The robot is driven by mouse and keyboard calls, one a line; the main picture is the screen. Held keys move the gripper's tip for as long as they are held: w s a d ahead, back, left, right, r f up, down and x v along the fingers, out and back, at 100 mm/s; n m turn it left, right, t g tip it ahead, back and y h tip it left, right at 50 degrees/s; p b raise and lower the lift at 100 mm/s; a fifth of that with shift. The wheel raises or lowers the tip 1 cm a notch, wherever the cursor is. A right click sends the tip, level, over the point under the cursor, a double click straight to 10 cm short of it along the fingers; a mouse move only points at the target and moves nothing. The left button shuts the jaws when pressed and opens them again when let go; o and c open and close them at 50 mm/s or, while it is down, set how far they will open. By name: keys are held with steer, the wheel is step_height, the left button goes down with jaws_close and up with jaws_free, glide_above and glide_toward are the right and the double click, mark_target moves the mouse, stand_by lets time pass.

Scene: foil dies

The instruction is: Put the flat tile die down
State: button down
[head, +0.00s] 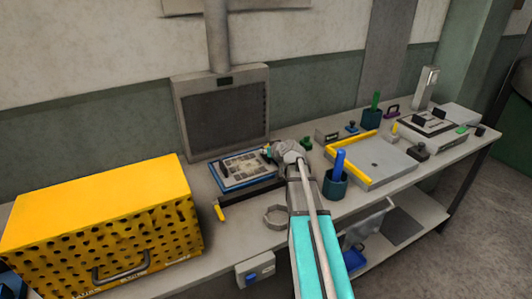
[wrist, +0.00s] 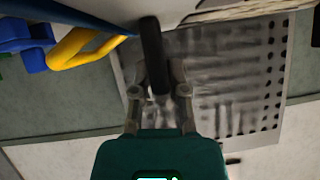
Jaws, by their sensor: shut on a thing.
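My gripper (head: 268,153) is over the right edge of a blue-rimmed tray with a printed sheet (head: 240,166), in front of the grey grille. In the wrist view my gripper (wrist: 157,90) is shut on a dark upright bar-like piece, which I take to be the flat tile die (wrist: 152,50). The die's far end overlaps a pale surface at the top of that view. In the head view the die is largely hidden by my gripper, and whether it touches anything below cannot be told.
A yellow perforated box (head: 100,225) stands at the left. A dark bar with a yellow end (head: 221,211) and a grey ring (head: 275,215) lie near the front. A teal cup with a blue rod (head: 335,186) and a yellow-edged plate (head: 390,168) are to the right.

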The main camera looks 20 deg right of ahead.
steer(key=c, duration=0.6)
jaws_free()
steer(key=shift+c, duration=0.2)
steer(key=p+v, duration=0.5)
steer(key=v, duration=0.5)
steer(key=shift+s+r, duration=0.1)
steer(key=shift+r, duration=0.05)
steer(key=shift+p+v, duration=0.35)
steer(key=shift+v, duration=0.5)
